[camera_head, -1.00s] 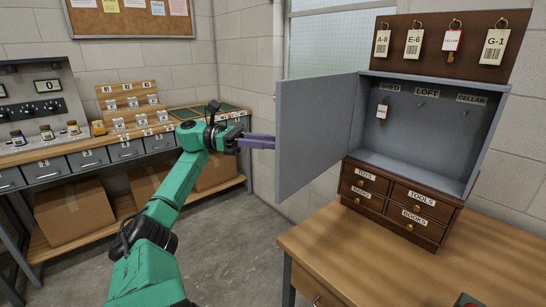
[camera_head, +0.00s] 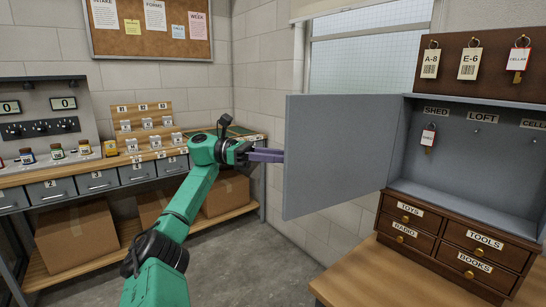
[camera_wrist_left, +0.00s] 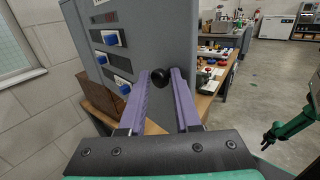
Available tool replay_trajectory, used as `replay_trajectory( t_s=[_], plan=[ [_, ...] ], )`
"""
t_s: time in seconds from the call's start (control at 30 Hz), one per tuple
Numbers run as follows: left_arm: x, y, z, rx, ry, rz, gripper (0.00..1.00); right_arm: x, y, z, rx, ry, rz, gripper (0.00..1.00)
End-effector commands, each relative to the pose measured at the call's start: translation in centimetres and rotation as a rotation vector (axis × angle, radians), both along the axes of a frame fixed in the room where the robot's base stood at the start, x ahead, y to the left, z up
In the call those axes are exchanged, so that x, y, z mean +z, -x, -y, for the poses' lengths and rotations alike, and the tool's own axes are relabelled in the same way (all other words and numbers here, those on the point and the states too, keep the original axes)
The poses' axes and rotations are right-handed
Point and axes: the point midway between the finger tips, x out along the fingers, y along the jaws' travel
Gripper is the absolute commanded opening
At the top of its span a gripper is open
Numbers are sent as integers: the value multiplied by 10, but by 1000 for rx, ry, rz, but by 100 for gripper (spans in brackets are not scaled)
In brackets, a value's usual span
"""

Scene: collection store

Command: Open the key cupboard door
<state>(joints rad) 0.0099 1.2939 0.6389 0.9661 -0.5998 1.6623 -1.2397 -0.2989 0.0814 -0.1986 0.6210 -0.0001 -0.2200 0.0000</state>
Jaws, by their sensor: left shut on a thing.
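The key cupboard (camera_head: 470,150) is a grey box on a wooden drawer base at the right. Its grey door (camera_head: 335,150) stands wide open to the left, inner face toward the head camera. My left gripper (camera_head: 280,155) reaches to the door's free edge, its fingertips partly hidden behind the door. A green arm of mine shows at the right of that view, with a dark gripper (camera_wrist_left: 272,137) too small to read.
Tagged keys (camera_head: 468,63) hang on the board above the cupboard, and one key (camera_head: 428,138) hangs inside. A wooden table (camera_head: 385,275) carries the cupboard. A bench (camera_head: 120,178) with drawers and boxes lines the left wall. Open floor lies between.

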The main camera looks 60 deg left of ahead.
Motion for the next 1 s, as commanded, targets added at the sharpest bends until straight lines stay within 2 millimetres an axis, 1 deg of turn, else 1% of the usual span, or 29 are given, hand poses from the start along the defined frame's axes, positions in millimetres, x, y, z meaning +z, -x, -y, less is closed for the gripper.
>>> replay_trajectory(
  t_s=[0.03, 0.07, 0.1, 0.13, 1.0],
  plan=[
    [3, -3, -1, 17, -2, 5, 0, 1, 0, 1, 0, 1, -1, 50],
    [3, -3, -1, 17, -2, 5, 35, 1, 0, 1, 0, 1, -1, 50],
    [3, -3, -1, 16, -2, 5, 51, 1, 1, 1, 0, 1, -1, 50],
    [3, -3, -1, 16, -2, 5, 60, 1, 1, 1, 0, 1, -2, 50],
    [0, -4, -1, 16, 1, 2, 60, -2, 1, 0, 2, 0, -2, 50]
  ],
)
